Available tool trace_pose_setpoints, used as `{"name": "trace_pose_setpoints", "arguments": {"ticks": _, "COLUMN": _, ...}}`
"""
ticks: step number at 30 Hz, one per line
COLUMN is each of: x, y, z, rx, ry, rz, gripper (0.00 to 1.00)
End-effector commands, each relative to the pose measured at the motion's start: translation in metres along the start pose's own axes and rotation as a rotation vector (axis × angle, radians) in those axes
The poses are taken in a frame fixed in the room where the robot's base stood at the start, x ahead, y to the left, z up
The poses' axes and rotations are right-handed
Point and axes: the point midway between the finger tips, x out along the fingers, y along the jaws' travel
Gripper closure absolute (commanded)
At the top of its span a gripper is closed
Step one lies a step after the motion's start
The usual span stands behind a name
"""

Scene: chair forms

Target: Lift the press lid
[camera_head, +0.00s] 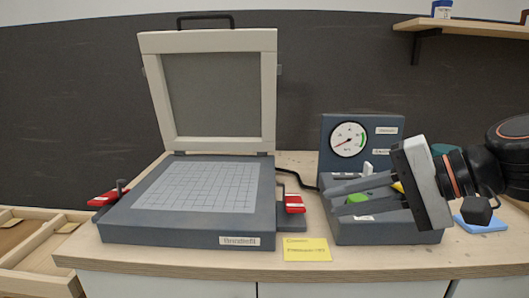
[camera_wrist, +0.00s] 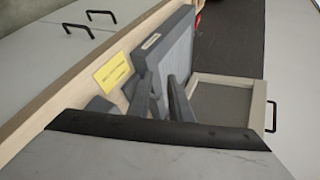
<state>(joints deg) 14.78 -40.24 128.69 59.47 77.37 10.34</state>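The press lid (camera_head: 156,95) is a cream frame around a grey panel, with a black handle (camera_head: 205,17) on its top edge. It stands upright at the back of the dark press base (camera_head: 180,229), leaning slightly back. It also shows in the wrist view (camera_wrist: 247,85), with the handle (camera_wrist: 271,116) at its edge. The base's gridded bed (camera_head: 200,186) is bare. My gripper (camera_head: 334,200) is right of the press, in front of the gauge box, with its fingers pointing left. The fingers are apart and empty; they also show in the wrist view (camera_wrist: 158,84). Nothing touches the lid.
Red clamps (camera_head: 294,203) (camera_head: 103,198) flank the press. A gauge box (camera_head: 385,131) with green and yellow buttons stands at right, partly hidden by my gripper. A yellow note (camera_head: 306,250) lies at the front edge. Wooden trays (camera_head: 40,245) are at left, a shelf (camera_head: 470,29) upper right.

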Motion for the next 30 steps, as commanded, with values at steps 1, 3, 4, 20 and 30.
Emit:
{"name": "trace_pose_setpoints", "arguments": {"ticks": 1, "x": 0.006, "y": 0.024, "z": 0.000, "rx": -0.025, "ry": 0.010, "rz": 0.066, "gripper": 0.81}}
{"name": "trace_pose_setpoints", "arguments": {"ticks": 3, "x": 0.013, "y": 0.061, "z": -0.003, "rx": -0.071, "ry": 0.031, "rz": 0.170, "gripper": 0.81}}
{"name": "trace_pose_setpoints", "arguments": {"ticks": 4, "x": 0.015, "y": 0.076, "z": -0.005, "rx": -0.095, "ry": 0.039, "rz": 0.215, "gripper": 0.81}}
{"name": "trace_pose_setpoints", "arguments": {"ticks": 20, "x": -0.005, "y": 0.265, "z": -0.043, "rx": -0.613, "ry": 0.098, "rz": 0.839, "gripper": 0.81}}
{"name": "trace_pose_setpoints", "arguments": {"ticks": 30, "x": -0.012, "y": 0.280, "z": -0.051, "rx": -0.703, "ry": 0.098, "rz": 0.913, "gripper": 0.81}}
